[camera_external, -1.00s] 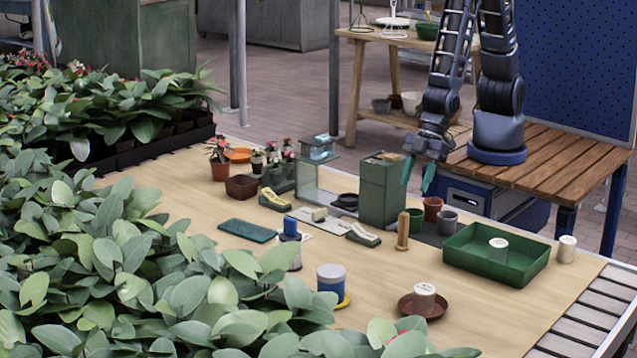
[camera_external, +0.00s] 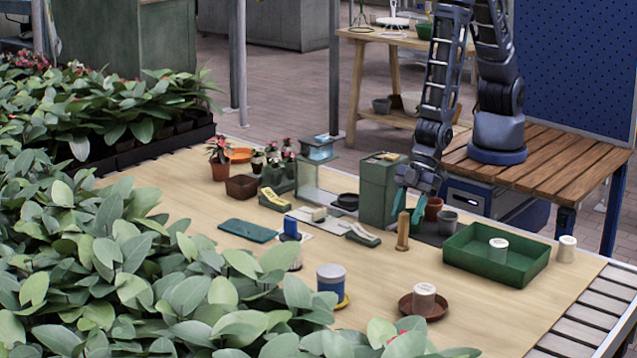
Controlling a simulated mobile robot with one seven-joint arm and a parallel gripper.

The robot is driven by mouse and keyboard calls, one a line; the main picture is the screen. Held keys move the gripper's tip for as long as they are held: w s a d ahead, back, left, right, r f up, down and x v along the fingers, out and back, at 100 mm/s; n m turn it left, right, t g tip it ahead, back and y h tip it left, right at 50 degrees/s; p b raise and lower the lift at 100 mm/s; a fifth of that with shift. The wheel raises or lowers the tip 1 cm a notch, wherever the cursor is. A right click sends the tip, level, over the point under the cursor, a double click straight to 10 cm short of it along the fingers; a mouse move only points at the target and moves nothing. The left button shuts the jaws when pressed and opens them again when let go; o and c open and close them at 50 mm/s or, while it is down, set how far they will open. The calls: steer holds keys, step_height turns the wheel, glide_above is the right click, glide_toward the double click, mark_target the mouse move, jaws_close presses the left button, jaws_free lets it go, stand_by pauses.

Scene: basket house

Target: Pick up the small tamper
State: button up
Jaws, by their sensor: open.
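The small tamper (camera_external: 403,233) looks like a light wooden peg, standing upright on the wooden table top, in front of the green box. My gripper (camera_external: 407,208) has teal fingers and points down. It is open and empty, with its fingers close behind and around the top of the tamper in the picture. I cannot tell whether a finger touches it. The green pot behind is partly hidden by the fingers.
A tall green box (camera_external: 381,190) stands just left of my gripper. A terracotta pot (camera_external: 433,208) and a grey pot (camera_external: 447,222) stand at right. A green tray (camera_external: 460,262) lies further right. The table front of the tamper is clear.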

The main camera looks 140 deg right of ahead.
mark_target(401, 231)
steer(key=shift+x, duration=2.55)
steer(key=shift+a, duration=0.1)
jaws_close()
